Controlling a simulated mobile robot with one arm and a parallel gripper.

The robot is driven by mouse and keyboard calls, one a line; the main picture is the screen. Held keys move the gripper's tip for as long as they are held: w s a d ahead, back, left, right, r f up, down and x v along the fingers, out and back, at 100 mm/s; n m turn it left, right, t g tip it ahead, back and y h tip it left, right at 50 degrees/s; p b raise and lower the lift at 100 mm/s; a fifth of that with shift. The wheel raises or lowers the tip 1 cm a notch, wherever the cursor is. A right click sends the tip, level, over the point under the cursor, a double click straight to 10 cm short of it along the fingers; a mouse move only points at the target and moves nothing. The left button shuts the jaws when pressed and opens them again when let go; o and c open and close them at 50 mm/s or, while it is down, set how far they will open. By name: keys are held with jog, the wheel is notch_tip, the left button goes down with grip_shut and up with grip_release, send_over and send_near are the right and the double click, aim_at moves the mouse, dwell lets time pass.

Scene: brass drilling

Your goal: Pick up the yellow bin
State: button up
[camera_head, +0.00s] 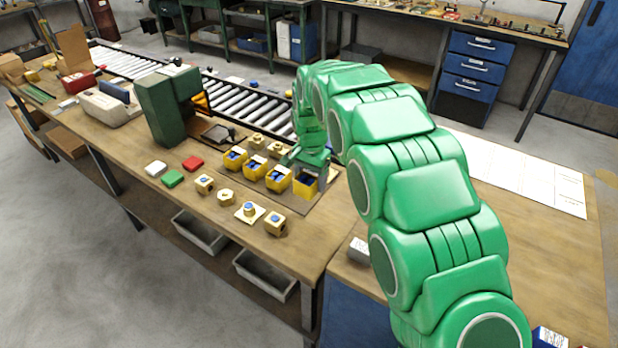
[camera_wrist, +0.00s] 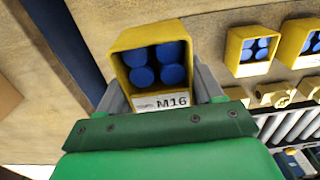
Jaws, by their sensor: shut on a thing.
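A yellow bin (camera_wrist: 128,42) with several blue cylinders inside and a white label reading M16 sits between the fingers of my gripper (camera_wrist: 163,85) in the wrist view. The grey fingers press on both sides of it. In the head view my gripper (camera_head: 308,172) is at the right end of a row of yellow bins, with the held bin (camera_head: 304,189) below it. I cannot tell whether the bin touches the bench or is slightly raised. My green arm hides the area to its right.
Other yellow bins (camera_head: 278,178) stand close to the left on the wooden bench (camera_head: 330,225). Several brass fittings (camera_head: 274,223) lie in front. A green machine (camera_head: 168,108) and a roller conveyor (camera_head: 240,103) are behind to the left. Red, green and white blocks (camera_head: 172,180) lie further left.

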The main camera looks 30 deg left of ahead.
jog(key=s+d+r, duration=0.3)
jog(key=s+d, duration=0.2)
dwell(0.4)
